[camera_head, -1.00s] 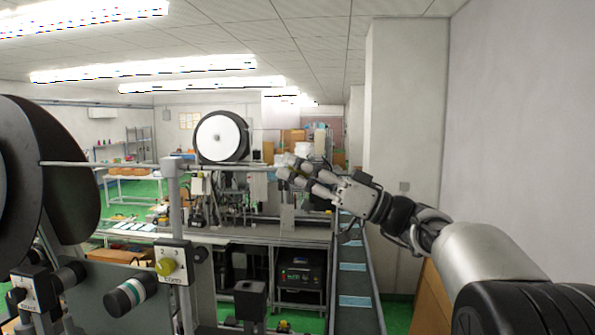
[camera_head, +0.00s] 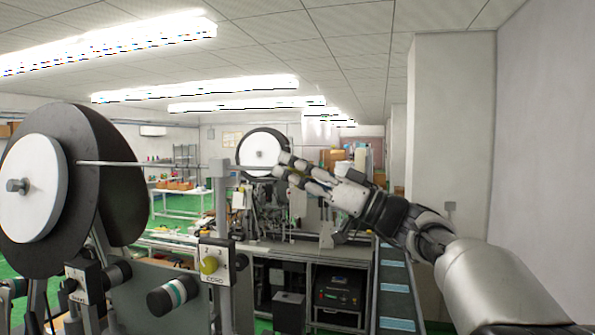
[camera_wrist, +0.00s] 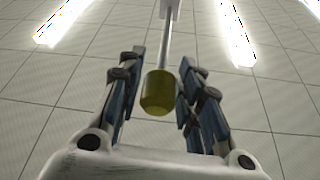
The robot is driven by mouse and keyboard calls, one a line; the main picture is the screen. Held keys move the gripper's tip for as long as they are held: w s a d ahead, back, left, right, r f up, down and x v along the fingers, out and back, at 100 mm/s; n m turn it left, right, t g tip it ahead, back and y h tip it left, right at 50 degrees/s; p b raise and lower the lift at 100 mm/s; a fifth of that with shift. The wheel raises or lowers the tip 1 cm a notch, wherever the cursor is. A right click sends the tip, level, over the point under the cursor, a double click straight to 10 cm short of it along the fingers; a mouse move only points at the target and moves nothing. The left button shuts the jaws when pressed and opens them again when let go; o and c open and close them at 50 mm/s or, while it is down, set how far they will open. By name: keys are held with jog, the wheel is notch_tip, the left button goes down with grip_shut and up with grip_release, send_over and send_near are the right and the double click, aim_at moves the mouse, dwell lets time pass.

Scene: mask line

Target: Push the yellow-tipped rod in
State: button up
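The rod (camera_head: 150,164) is thin, grey and level. It runs from the reels at the left through a grey post head (camera_head: 219,168) towards my gripper (camera_head: 283,165). In the wrist view the rod (camera_wrist: 166,45) comes from a pale block at the top and ends in a yellow tip (camera_wrist: 157,93). The tip lies between the two sets of fingers of my gripper (camera_wrist: 160,85), with a gap on each side. My gripper is open around the tip. In the head view I cannot make out the yellow tip near the fingers.
A large reel (camera_head: 45,190) stands at the left. A conveyor (camera_head: 395,290) and a wall pillar (camera_head: 452,150) are at the right. Another reel machine stands behind my gripper.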

jog(key=shift+o, duration=1.1)
jog(key=shift+d, duration=0.1)
jog(key=shift+d+f, duration=0.1)
jog(key=v, duration=1.2)
